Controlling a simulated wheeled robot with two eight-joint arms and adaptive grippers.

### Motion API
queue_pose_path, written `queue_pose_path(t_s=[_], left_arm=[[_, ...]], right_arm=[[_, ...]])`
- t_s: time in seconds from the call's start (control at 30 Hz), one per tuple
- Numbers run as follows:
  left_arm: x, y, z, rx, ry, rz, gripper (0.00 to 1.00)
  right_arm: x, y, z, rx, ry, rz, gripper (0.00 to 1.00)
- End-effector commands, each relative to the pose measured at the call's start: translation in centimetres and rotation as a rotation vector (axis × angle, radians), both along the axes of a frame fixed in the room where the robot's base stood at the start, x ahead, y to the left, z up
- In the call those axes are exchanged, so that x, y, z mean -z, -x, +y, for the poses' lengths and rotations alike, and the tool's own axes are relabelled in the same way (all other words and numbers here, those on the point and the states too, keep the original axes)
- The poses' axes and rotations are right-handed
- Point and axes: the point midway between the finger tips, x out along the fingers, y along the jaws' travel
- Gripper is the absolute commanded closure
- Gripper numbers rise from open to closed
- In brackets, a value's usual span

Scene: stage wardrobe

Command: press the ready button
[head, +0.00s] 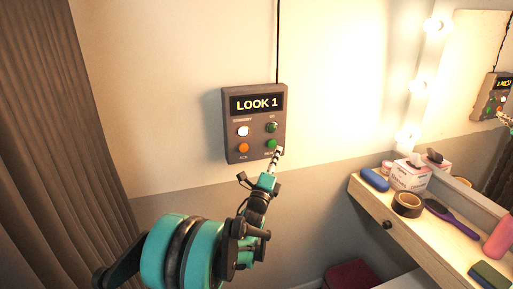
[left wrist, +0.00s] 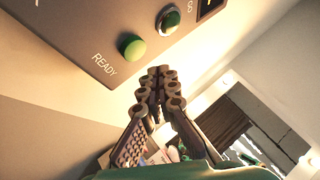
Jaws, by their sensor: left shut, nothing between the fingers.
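The grey control box (head: 229,134) hangs on the wall, its display reading LOOK 1. The green ready button (head: 271,144) is at its lower right; in the left wrist view the round green button (left wrist: 132,46) stands above the word READY. My left gripper (head: 279,153) is shut and empty, its tips at the box's lower right corner, just below and right of the button. In the left wrist view the closed fingertips (left wrist: 162,71) show a gap to the button, with nothing between them. My right gripper is not in view.
Another green button (head: 272,127) sits just above, with a white one (head: 243,131) and an orange one (head: 243,147) at left. A dressing table (head: 375,210) with tape, a brush and a tissue box stands right, below a lit mirror. A curtain (head: 50,140) hangs left.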

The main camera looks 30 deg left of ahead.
Motion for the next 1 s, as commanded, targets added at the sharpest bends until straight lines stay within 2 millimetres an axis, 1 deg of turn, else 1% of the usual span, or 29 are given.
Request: queue_pose_path(t_s=[0.1,0.3,1.0], left_arm=[[0.0,0.9,-1.0,0.001,0.001,0.0,1.0],[0.0,1.9,-2.2,0.0,0.001,0.0,1.0],[0.0,2.0,-2.3,0.0,0.001,0.0,1.0]], right_arm=[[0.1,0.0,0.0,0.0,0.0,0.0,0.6],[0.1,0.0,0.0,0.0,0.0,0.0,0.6],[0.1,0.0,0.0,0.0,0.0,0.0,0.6]])
